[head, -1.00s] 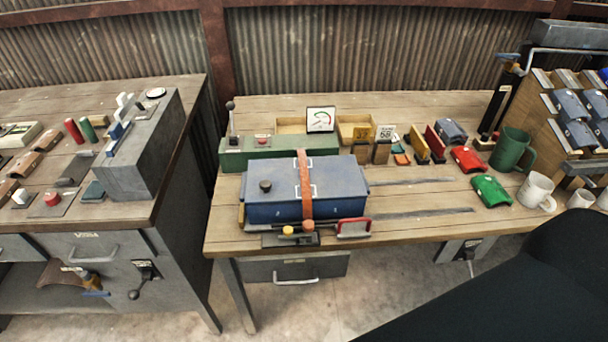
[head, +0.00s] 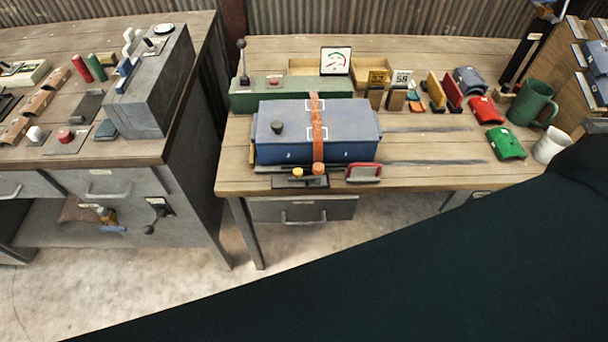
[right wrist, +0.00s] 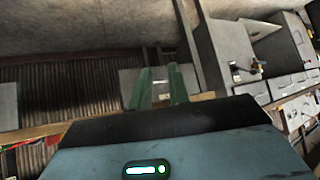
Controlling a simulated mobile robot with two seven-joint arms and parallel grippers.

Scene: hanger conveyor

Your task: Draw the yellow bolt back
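A small yellow knob (head: 297,172) stands beside an orange knob (head: 318,169) on a dark plate at the front edge of the right bench, before the blue box. I cannot tell for sure which of these is the bolt. My right gripper (right wrist: 160,88) shows in the right wrist view, its two green fingers apart with nothing between them. It touches neither yellow piece. My left gripper is not in view.
A gap of floor separates this bench from the left cabinet (head: 122,183). Mugs and coloured parts crowd the bench's right side.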

